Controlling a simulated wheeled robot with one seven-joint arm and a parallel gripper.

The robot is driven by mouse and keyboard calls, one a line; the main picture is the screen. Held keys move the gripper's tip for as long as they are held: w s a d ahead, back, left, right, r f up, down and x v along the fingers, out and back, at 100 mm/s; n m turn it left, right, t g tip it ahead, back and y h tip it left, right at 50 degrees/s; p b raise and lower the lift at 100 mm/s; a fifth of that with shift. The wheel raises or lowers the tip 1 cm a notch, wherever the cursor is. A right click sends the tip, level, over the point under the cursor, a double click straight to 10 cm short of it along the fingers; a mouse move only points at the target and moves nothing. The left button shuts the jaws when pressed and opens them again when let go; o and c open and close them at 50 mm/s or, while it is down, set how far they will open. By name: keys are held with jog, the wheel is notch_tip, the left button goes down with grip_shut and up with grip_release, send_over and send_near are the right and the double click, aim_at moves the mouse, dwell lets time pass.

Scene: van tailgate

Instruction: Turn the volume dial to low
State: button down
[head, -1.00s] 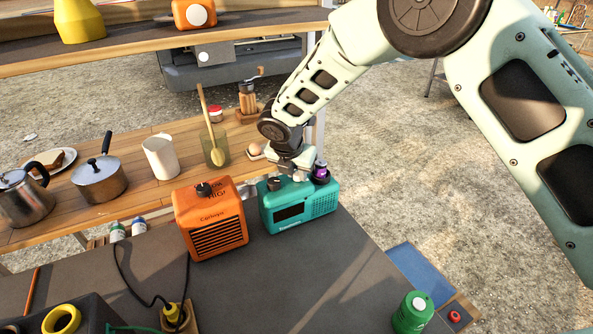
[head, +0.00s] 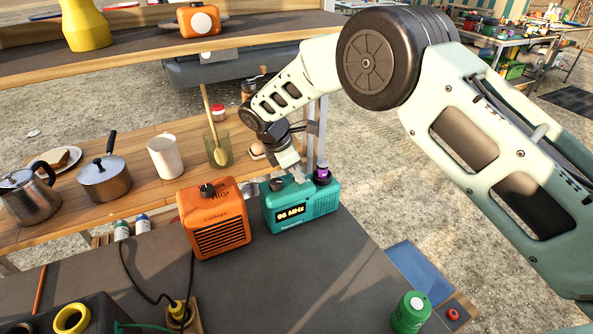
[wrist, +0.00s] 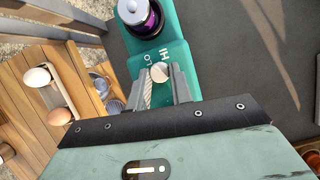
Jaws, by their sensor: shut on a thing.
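The teal radio (head: 318,207) stands on the dark tailgate surface, its display (head: 291,213) lit with "96 MHz". In the wrist view a small round pale dial (wrist: 159,71) sits on the radio's teal top (wrist: 186,70), beside partly hidden white lettering that reads "HI". My gripper (wrist: 159,82) is shut on this dial, one finger on each side. In the head view my gripper (head: 299,178) is tilted down onto the radio's top, and the dial is hidden. A dark knob (head: 276,185) stands on the top's left end.
A purple-and-black knob-like object (head: 322,174) with a pale top stands on the radio's right end, close to my fingers. An orange heater (head: 214,217) with its own knob (head: 207,190) stands just left. Eggs (wrist: 38,78) lie on the wooden shelf.

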jog(key=shift+m, duration=0.6)
jog(key=c, duration=1.2)
grip_release()
jog(key=shift+c, duration=0.2)
